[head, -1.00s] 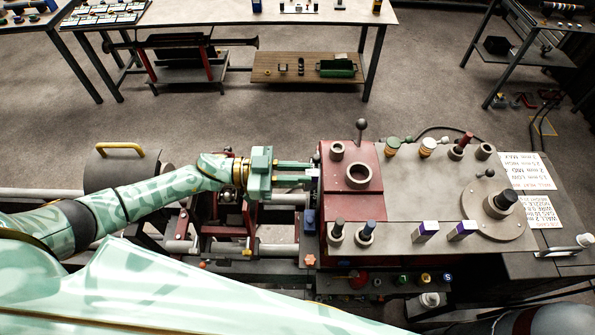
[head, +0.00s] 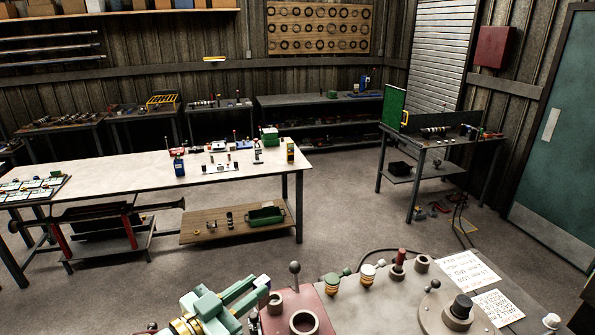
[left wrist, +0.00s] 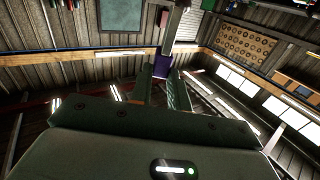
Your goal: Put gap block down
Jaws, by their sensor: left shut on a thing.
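My left gripper (head: 257,286) shows at the bottom of the head view, beside the left edge of the lathe's red headstock top. In the left wrist view its fingers (left wrist: 161,80) are closed on a small purple block (left wrist: 162,66), which I take to be the gap block. In the head view a small pale piece (head: 265,280) shows at the fingertips; its shape is hard to make out. The block is held in the air. My right gripper is not in view.
Beyond open floor stands a long white-topped bench (head: 130,185) with several small items. A smaller table (head: 440,145) stands at the right.

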